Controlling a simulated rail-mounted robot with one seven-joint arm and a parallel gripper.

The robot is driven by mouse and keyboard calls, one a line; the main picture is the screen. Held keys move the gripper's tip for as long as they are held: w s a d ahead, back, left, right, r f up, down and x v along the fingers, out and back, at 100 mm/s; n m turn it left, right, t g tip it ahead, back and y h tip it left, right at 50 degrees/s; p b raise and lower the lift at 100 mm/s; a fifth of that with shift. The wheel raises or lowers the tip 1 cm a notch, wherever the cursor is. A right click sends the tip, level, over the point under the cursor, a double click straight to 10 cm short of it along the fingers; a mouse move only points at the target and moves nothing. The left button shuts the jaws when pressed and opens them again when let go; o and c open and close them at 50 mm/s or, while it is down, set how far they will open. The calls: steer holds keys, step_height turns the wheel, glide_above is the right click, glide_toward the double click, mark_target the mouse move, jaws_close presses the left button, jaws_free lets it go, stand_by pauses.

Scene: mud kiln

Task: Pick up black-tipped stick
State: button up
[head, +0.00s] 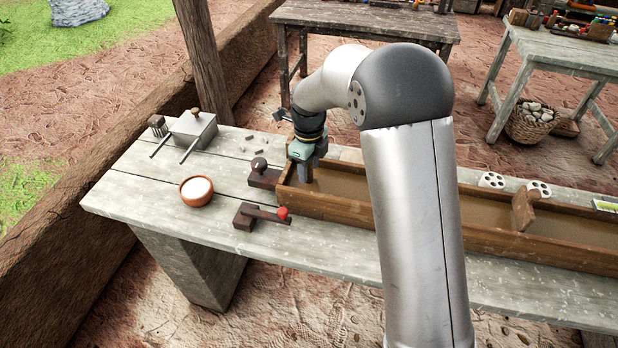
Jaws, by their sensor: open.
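A short stick with a black, rounded tip (259,163) rests on a small dark wooden block (263,178) near the left end of the trough. Most of the stick's length is hard to make out. My gripper (303,175) points down over the trough's left end, just right of this block. It is open, and I see nothing between its fingers. A red-tipped stick (268,213) lies on another dark block (244,220), nearer the front edge.
The long wooden trough (330,208) runs right along the table, behind my arm, with an upright wooden piece (523,208) in it. A bowl of white stuff (197,191) and a grey box (194,131) stand left. The table's left front is clear.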

jaws_close()
